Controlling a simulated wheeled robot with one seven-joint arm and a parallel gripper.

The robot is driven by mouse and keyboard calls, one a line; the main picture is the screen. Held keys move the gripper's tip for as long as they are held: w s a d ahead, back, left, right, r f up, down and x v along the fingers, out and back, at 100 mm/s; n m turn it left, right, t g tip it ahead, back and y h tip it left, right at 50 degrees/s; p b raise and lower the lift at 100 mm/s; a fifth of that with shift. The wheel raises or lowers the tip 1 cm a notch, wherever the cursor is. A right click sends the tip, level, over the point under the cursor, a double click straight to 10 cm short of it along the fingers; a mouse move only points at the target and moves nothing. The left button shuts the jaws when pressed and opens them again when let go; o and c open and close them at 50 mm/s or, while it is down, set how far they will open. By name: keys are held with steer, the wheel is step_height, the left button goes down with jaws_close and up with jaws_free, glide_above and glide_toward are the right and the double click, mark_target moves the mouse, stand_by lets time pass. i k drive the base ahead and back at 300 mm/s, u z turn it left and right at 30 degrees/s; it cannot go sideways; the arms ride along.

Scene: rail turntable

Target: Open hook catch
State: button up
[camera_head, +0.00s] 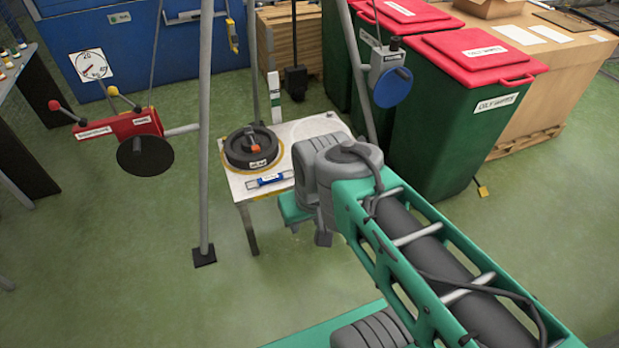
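I cannot pick out the hook catch for certain at this size. A grey unit with a blue disc (390,75) is by the right tripod leg. A red box with levers (118,125) and a dark disc is on the left. The end of my arm, with my gripper (308,222), is right of and in front of the small table, apart from these fittings. Its fingers are mostly hidden by my own arm, and no held object shows.
The small white table (240,188) carries a dark round weight (250,148) and a blue-labelled tool (270,181). Tripod legs (205,140) stand around it. Green bins with red lids (480,60) and a cardboard box (555,75) block the back right. Floor at lower left is clear.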

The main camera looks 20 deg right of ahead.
mark_target(235, 39)
steer(key=z, duration=0.85)
steer(key=i, duration=1.55)
steer(key=u, duration=0.85)
